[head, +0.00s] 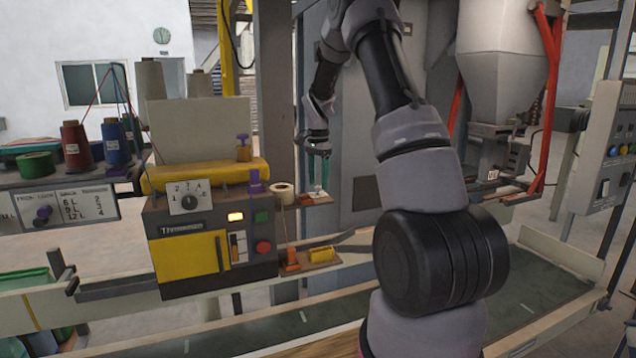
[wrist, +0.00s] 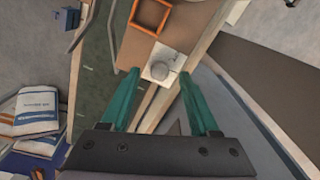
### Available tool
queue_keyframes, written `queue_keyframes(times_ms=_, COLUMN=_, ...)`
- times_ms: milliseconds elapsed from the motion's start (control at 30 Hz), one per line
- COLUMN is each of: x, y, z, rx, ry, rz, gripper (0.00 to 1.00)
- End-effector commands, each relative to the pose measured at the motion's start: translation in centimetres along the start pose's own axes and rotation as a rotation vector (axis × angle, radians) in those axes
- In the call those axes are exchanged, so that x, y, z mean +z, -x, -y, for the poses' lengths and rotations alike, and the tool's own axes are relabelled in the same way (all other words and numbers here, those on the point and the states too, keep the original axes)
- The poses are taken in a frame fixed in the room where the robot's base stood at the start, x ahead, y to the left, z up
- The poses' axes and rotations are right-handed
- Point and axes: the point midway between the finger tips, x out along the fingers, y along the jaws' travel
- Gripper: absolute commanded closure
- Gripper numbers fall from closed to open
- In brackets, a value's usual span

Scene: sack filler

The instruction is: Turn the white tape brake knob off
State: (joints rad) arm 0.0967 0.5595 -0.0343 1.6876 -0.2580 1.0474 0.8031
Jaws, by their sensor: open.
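The white tape brake knob (wrist: 160,71) is a small round knob on a white plate, seen in the wrist view just beyond and between my fingertips. In the head view the knob (head: 317,191) stands on a small brown shelf at the right side of the sewing machine. My gripper (head: 318,182) points down above that shelf. Its teal fingers are apart, one on each side of the knob in the wrist view (wrist: 159,80). Nothing is between them, and I see no contact with the knob. The knob's exact setting is too small to read.
A tape roll (head: 283,192) sits left of the shelf. The yellow and grey machine (head: 195,255) carries a dial (head: 189,202) and a red button (head: 263,247). An orange frame (wrist: 150,15) lies beyond the knob. A hopper (head: 503,85) stands at right.

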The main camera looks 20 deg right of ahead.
Motion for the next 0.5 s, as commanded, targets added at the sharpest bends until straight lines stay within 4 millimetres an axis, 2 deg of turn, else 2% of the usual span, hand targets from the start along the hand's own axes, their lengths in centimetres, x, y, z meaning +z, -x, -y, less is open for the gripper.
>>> queue_keyframes(times_ms=100, x=-0.02, y=-0.80, z=0.00, rx=0.000, ry=0.000, rz=0.000, gripper=0.38)
queue_keyframes(times_ms=400, x=0.00, y=-0.96, z=0.01, rx=-0.001, ry=0.000, rz=0.000, gripper=0.38)
queue_keyframes(times_ms=467, x=0.00, y=-0.96, z=0.01, rx=-0.001, ry=0.000, rz=0.000, gripper=0.61)
queue_keyframes(times_ms=500, x=0.00, y=-0.95, z=0.01, rx=-0.001, ry=0.000, rz=0.000, gripper=0.76)
